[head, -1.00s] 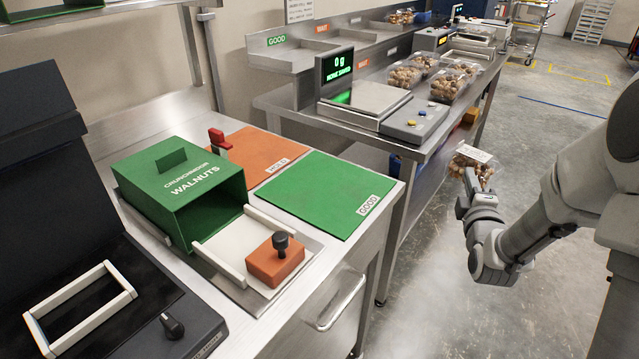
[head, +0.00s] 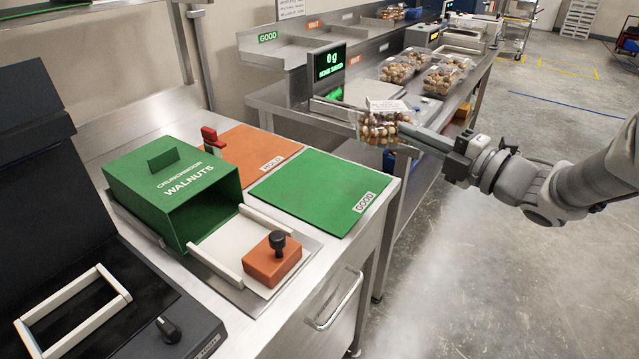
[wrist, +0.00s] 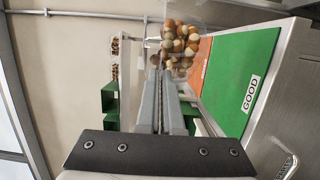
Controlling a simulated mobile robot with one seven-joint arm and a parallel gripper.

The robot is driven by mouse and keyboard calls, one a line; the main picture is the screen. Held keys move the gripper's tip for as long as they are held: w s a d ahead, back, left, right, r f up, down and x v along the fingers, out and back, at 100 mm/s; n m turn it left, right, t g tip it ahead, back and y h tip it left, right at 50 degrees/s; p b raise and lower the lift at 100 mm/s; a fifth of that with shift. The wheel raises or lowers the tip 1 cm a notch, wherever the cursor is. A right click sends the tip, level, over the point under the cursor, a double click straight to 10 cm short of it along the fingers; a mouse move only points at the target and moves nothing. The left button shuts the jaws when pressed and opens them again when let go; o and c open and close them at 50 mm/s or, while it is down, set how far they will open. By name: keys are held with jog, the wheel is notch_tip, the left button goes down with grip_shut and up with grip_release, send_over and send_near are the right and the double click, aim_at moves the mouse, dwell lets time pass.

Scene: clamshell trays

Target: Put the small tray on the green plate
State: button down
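The small tray (head: 386,127) is a clear clamshell with brown nuts and a white label on top. My gripper (head: 408,132) is shut on its near edge and holds it in the air, right of the green plate and in front of the scale bench. In the wrist view the tray (wrist: 180,45) shows at the tips of my gripper's fingers (wrist: 160,75). The green plate (head: 318,190), marked GOOD, lies flat and bare on the near steel table. It also shows in the wrist view (wrist: 238,75), to the right of the fingers.
An orange plate (head: 252,153) and a green walnut box (head: 172,190) lie left of the green plate. An orange block with a black knob (head: 272,262) sits in front. Several other nut trays (head: 447,78) stand on the far bench beside the scale display (head: 328,64).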

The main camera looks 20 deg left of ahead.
jog(key=shift+s+a+n+g+y, duration=0.15)
jog(key=shift+s+n+g, duration=0.1)
jog(key=shift+s, duration=0.15)
jog(key=shift+s+a+n+g+y, duration=0.15)
jog(key=shift+s+n+g, duration=0.1)
jog(key=shift+s, duration=0.15)
jog(key=b, duration=0.3)
send_over(339, 201)
notch_tip(339, 201, down, 7)
jog(key=shift+f+b, duration=0.8)
jog(key=shift+f, duration=1.1)
jog(key=shift+f, duration=0.15)
jog(key=c, duration=1.1)
grip_release()
